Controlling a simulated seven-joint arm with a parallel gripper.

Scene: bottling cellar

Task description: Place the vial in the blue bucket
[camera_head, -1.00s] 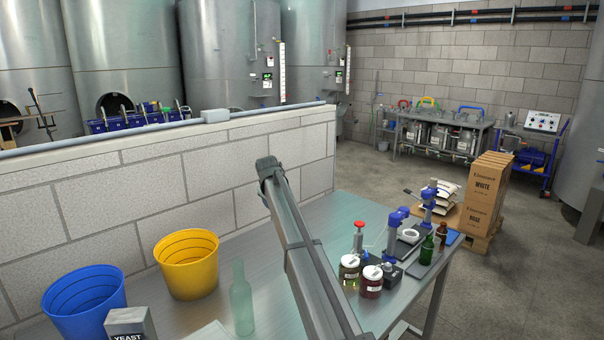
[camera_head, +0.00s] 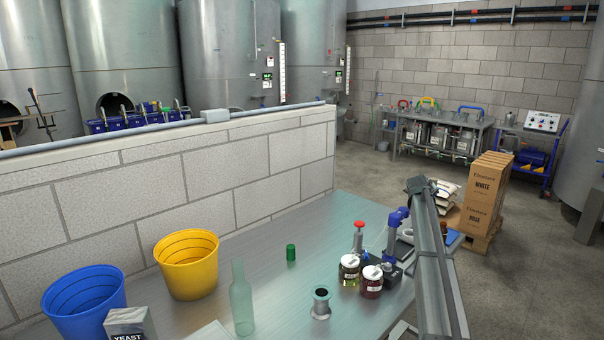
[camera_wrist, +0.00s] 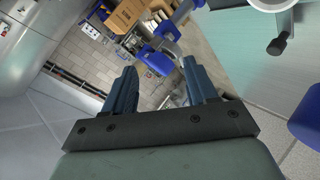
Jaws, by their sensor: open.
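The blue bucket (camera_head: 86,300) stands at the near left of the table in the head view, partly cut by the frame's edge. I cannot tell for certain which thing is the vial. A small dark green cylinder (camera_head: 291,252) stands upright mid-table, and part of a small brown bottle (camera_head: 444,229) shows beside my arm at the right. My gripper (camera_wrist: 160,85) shows in the wrist view with two blue fingers apart and nothing between them. It is out of sight in the head view, where my arm crosses the table's right end.
A yellow bucket (camera_head: 187,268) stands beside the blue one. A clear bottle (camera_head: 241,300), a yeast box (camera_head: 130,325), a metal spool-shaped part (camera_head: 321,302) and two jars (camera_head: 350,270) stand on the table. A block wall (camera_head: 180,195) runs behind. The mid-table has bare patches.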

